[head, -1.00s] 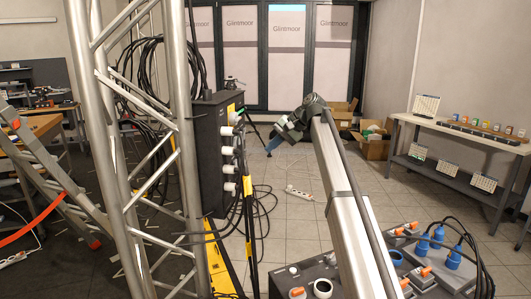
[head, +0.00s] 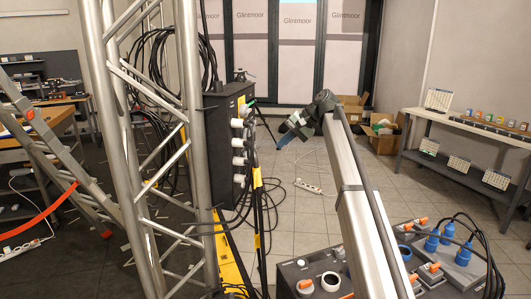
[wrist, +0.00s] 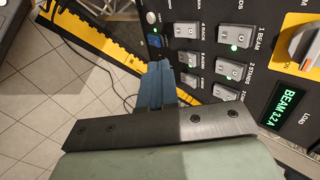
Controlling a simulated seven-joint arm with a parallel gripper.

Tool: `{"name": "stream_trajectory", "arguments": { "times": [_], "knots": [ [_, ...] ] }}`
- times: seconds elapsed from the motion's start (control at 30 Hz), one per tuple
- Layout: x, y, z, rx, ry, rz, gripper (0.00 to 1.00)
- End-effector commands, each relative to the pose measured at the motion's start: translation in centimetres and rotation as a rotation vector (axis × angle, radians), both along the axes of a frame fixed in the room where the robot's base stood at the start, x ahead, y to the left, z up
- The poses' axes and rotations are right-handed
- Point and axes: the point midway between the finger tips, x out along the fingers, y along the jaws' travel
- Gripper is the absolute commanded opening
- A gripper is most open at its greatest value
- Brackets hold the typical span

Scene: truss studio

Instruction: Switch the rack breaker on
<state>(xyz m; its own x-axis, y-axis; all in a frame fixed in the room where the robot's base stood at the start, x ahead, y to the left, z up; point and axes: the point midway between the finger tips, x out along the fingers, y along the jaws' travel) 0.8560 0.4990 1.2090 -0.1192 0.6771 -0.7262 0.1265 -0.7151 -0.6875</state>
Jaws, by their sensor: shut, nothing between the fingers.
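The black breaker panel (head: 223,150) hangs on the truss in the head view, seen from its side. Its face shows in the wrist view with paired grey rocker breakers. The rack breaker (wrist: 187,30), labelled 4 RACK, is at the upper left; no lit lamp is clear beside it. The beam breaker (wrist: 236,33) has a green lamp lit below it. My gripper (wrist: 160,66) is shut and empty, its blue fingers pointing at the panel's left part, below and left of the rack breaker in the picture. It also shows in the head view (head: 284,139), right of the panel; contact cannot be told.
A green display (wrist: 288,106) reads BEAM 3.2 A, near a yellow rotary switch (wrist: 300,42). White plugs and black cables (head: 240,150) stick out of the panel's side. A socket box (head: 310,280) stands near my arm. A power strip (head: 308,187) lies on the floor.

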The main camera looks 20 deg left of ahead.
Motion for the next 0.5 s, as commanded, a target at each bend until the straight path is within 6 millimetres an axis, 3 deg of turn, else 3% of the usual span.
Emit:
{"name": "stream_trajectory", "arguments": {
  "times": [0.5],
  "knots": [
    [-1.0,5.3,-5.7,-0.001,0.001,0.001,0.0]
  ]
}}
